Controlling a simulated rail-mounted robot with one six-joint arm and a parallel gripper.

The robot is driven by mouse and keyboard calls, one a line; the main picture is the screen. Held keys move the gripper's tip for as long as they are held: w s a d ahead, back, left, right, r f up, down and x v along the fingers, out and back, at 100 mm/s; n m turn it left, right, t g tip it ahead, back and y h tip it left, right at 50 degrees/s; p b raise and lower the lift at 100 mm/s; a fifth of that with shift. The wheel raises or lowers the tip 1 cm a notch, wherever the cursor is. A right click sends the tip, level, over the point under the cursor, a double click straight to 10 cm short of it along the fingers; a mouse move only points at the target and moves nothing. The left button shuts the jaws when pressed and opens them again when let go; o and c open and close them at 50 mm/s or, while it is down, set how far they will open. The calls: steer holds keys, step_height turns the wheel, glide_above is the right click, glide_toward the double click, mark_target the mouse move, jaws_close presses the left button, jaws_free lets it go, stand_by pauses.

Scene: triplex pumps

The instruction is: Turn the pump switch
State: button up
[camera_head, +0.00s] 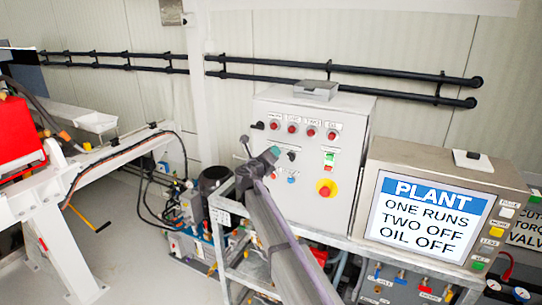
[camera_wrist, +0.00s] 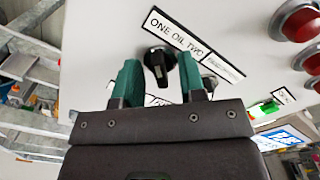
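The pump switch (camera_wrist: 157,62), a black rotary knob with a pale mark, sits on the white control panel (camera_head: 340,205) beside a label reading "ONE OIL TWO" (camera_wrist: 180,37). It shows in the wrist view between the two green fingers of my gripper (camera_wrist: 159,75). The fingers are apart, one on each side of the knob; I cannot tell whether they touch it. In the head view my gripper (camera_head: 268,158) is at the panel's left part and seems to cover the switch. The display (camera_head: 430,215) reads "PLANT, ONE RUNS, TWO OFF, OIL OFF".
A row of red buttons or lamps (camera_head: 311,132) is above my gripper on the panel. A yellow and red emergency stop (camera_head: 325,188) and a green and red switch (camera_head: 329,160) are to its right. A lever with a dark knob (camera_head: 243,139) stands left of my gripper.

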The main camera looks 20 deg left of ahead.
steer(key=s, duration=1)
steer(key=shift+s+a, duration=0.4)
steer(key=shift+a, duration=0.05)
